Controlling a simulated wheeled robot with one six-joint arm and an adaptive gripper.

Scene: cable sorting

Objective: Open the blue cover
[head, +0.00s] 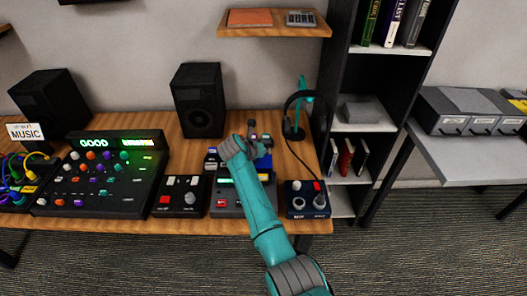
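My teal and grey arm reaches over the wooden desk, and my gripper (253,132) is at the back of a small device, right of the black speaker. The gripper is small and partly hidden by my wrist, so I cannot see whether its fingers are open or shut. A blue part (263,162) shows just below and right of the gripper, partly hidden by my arm. It may be the blue cover; I cannot tell whether it is raised or whether the gripper touches it. Another small bluish part (211,158) shows left of my wrist.
A device with a green display (228,198) lies under my arm. A black box with knobs (180,197) is left of it, a dark blue box (307,200) right. A mixer (100,178), speaker (199,100) and headphone stand (296,112) surround them. A shelf (337,125) borders the right.

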